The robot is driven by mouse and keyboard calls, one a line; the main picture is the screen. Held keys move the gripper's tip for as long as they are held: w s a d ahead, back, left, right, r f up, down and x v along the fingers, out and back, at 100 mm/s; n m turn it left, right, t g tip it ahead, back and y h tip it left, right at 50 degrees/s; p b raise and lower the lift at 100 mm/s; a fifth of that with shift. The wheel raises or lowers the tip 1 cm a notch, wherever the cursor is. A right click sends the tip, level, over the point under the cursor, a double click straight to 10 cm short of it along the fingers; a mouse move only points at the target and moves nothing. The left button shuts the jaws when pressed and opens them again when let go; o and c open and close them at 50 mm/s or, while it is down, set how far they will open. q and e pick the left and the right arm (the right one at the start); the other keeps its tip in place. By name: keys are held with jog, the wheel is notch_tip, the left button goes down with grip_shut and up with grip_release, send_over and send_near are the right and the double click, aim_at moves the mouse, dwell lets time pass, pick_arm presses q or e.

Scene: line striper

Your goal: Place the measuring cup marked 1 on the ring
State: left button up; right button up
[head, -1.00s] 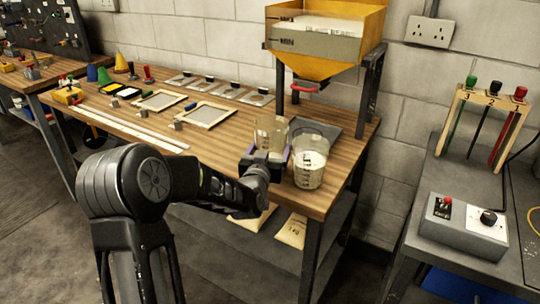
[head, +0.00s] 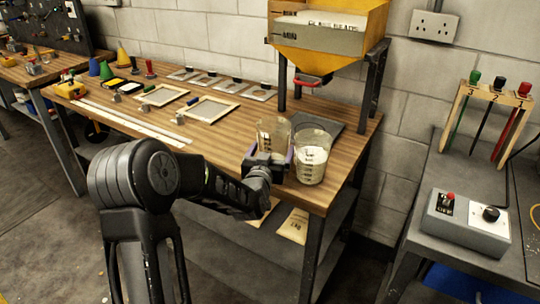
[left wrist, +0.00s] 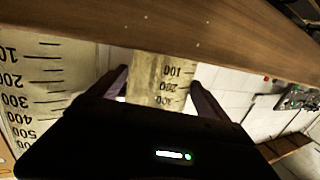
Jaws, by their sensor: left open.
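Two clear measuring cups stand on the wooden bench below the yellow hopper. The left cup (head: 272,134) is partly hidden by my left gripper (head: 268,158). The right cup (head: 311,158) has dark scale marks and a pale fill. In the left wrist view my open gripper (left wrist: 158,84) has one finger on each side of a marked cup (left wrist: 163,72); contact cannot be told. A second marked cup (left wrist: 40,85) is at that view's left. I cannot read a number 1 on either cup, nor make out the ring clearly. My right gripper is not in view.
The hopper (head: 330,42) stands on dark legs, with a red part (head: 307,80) under its outlet. A dark plate (head: 335,118) lies behind the cups. Frames (head: 209,108) and white strips (head: 130,122) lie left. A grey control box (head: 468,225) stands right.

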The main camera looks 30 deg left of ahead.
aim_at(270, 140)
pick_arm(q)
jog(key=shift+r, duration=0.2)
jog(key=b+v, duration=0.1)
jog(key=v, duration=1.1)
jog(key=shift+f+b, duration=0.15)
jog(key=shift+b, duration=0.2)
jog(key=shift+o, duration=0.3)
jog(key=shift+w, duration=0.1)
jog(key=shift+m+t, duration=0.3)
jog(key=shift+m, duration=0.1)
jog(key=w+r+b, duration=0.1)
jog(key=w+a+r+b, duration=0.1)
jog(key=w+r+b, duration=0.1)
jog(key=shift+w+r, duration=0.2)
jog(key=shift+r, duration=0.1)
jog(key=shift+w+a+r, duration=0.25)
jog(key=shift+w+r, duration=0.1)
jog(key=shift+r, duration=0.15)
jog(key=shift+w, duration=0.1)
